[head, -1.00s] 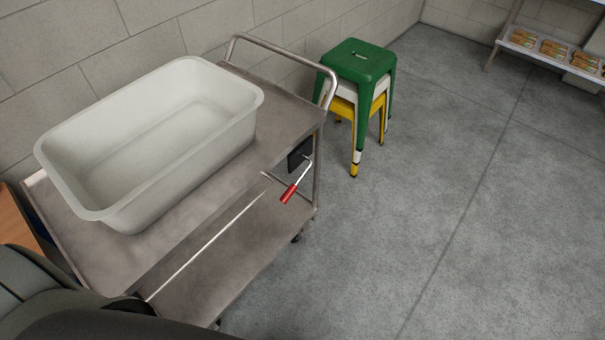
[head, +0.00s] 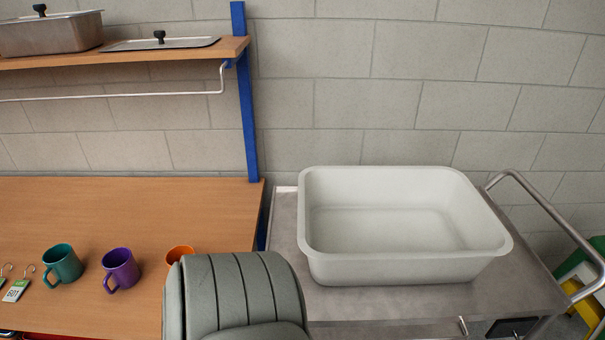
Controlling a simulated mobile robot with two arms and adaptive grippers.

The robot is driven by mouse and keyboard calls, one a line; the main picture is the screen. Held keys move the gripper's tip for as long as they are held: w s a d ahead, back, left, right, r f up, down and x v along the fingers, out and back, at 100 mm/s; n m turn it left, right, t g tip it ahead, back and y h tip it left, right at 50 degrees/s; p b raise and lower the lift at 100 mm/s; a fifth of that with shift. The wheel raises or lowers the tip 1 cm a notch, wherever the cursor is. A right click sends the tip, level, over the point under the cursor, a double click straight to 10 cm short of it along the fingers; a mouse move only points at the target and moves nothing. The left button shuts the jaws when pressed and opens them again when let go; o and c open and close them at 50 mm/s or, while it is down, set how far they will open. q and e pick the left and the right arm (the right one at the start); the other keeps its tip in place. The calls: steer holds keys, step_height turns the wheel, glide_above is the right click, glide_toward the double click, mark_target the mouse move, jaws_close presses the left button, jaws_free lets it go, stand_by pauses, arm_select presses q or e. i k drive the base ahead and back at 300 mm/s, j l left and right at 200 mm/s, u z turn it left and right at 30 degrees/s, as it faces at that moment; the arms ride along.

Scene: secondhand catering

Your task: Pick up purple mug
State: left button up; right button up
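The purple mug (head: 121,269) stands upright on the wooden table at the lower left of the head view, its handle towards the lower left. A teal mug (head: 63,264) stands just to its left. An orange mug (head: 180,254) stands to its right, mostly hidden behind a grey padded part of my own body. Neither of my grippers shows in the head view.
The wooden table (head: 140,212) has clear room behind the mugs. Small price tags (head: 16,290) lie at its left. A shelf (head: 130,54) with metal pans hangs above. A metal cart (head: 287,245) with a large white tub (head: 405,268) stands at the right.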

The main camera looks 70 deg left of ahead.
mark_target(119, 274)
steer(key=u, duration=3.55)
